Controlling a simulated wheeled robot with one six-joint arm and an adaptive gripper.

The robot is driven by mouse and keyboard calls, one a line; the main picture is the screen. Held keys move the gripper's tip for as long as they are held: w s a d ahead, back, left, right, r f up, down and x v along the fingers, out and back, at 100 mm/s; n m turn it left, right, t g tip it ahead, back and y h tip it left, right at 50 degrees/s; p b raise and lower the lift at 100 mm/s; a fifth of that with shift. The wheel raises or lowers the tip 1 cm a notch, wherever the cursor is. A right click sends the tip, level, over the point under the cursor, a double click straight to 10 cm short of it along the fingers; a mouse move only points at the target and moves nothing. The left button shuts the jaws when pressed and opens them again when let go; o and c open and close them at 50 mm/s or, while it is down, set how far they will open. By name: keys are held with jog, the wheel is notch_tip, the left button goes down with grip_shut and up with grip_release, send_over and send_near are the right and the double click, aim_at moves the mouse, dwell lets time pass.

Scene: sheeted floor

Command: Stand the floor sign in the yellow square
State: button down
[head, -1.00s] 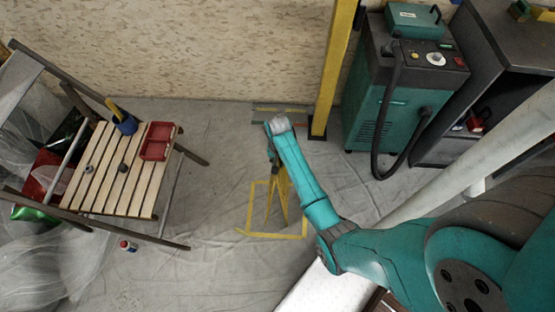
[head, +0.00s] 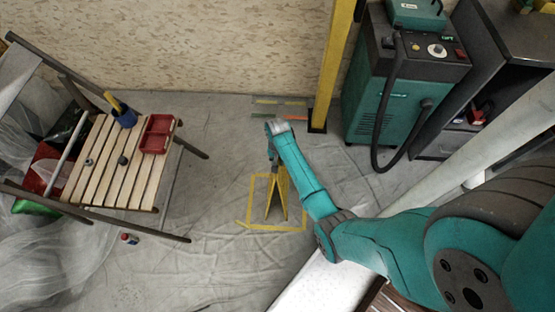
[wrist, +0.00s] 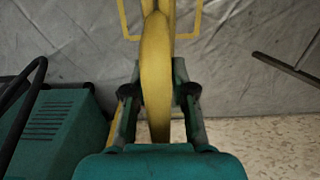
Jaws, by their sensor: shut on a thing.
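The yellow floor sign (head: 281,196) is an A-shaped folding board, upright with its legs spread, in the head view. It stands within the outline of the yellow square (head: 258,229) marked on the sheeted floor; whether its feet touch the floor is hard to tell. My gripper (head: 273,164) is at the top of the sign. In the wrist view my gripper (wrist: 158,95) is shut on the sign's top edge (wrist: 156,60), one finger on each side. Part of the yellow square (wrist: 198,20) shows beyond it.
A slatted wooden chair (head: 100,175) with a red tray (head: 156,134) and a blue cup (head: 124,118) stands at left. A small bottle (head: 130,239) lies nearby. A yellow post (head: 330,70) and a teal machine (head: 385,105) stand at the back right. Floor left of the square is clear.

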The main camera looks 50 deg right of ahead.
jog(key=c, duration=1)
grip_release()
jog(key=shift+o, duration=0.2)
notch_tip(320, 180, up, 12)
jog(key=shift+r, duration=0.1)
jog(key=s+a+f+n+t+h, duration=0.1)
jog(key=s+a+f+n+t, duration=0.15)
jog(key=s+a+f, duration=0.45)
jog(key=s+a+r+n+t, duration=0.3)
jog(key=s+a+r+t, duration=0.15)
jog(key=s+a, duration=0.4)
jog(key=s+a+r+n+t, duration=0.1)
jog(key=s+a+r+t, duration=0.1)
jog(key=s+r, duration=0.3)
jog(key=s+a+r+n+t, duration=0.2)
jog(key=s+r, duration=0.4)
jog(key=r, duration=0.6)
jog(key=s+a+r+n+t+y, duration=0.1)
jog(key=s+r+t, duration=0.3)
jog(key=r, duration=0.5)
jog(key=shift+s+a+r+n, duration=0.3)
jog(key=shift+s+a+n, duration=0.2)
jog(key=shift+s, duration=0.45)
